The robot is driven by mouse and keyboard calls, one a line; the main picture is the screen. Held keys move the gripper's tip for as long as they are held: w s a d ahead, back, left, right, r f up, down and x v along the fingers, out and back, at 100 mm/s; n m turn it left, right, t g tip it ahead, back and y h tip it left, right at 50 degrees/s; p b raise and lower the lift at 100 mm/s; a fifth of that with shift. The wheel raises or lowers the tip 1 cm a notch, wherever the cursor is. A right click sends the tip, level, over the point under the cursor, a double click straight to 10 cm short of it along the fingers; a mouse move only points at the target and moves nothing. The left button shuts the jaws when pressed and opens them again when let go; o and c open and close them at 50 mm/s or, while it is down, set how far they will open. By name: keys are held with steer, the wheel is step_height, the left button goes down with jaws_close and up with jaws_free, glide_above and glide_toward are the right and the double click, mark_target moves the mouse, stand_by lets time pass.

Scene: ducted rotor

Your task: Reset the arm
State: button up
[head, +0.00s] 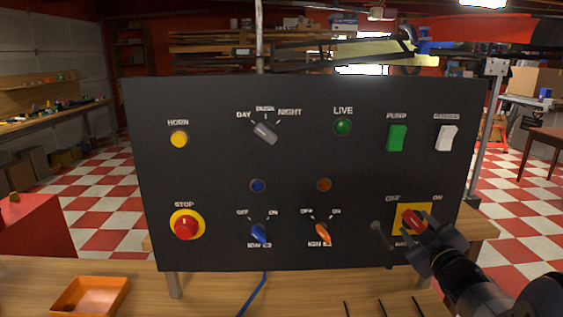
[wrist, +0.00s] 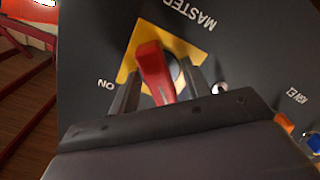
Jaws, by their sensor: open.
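My gripper (head: 420,238) is at the lower right of the black control panel (head: 300,100), at the master switch. The switch has a red handle (wrist: 153,72) on a yellow plate (wrist: 195,40), marked MASTER and ON in the wrist view. The gripper's two fingers (wrist: 158,92) are open, one on each side of the red handle. In the wrist view gaps show between the fingers and the handle at the top; its lower end is hidden by the gripper body. In the head view the gripper covers part of the plate and its lower label.
An orange switch (head: 322,233) and a blue switch (head: 259,233) lie farther left. The wooden bench (head: 215,290) holds an orange tray (head: 90,296) at front left. Open air lies in front of the panel's upper half.

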steer(key=shift+s+r+m+p, duration=0.15)
steer(key=shift+m+p, duration=0.15)
steer(key=shift+m, duration=0.3)
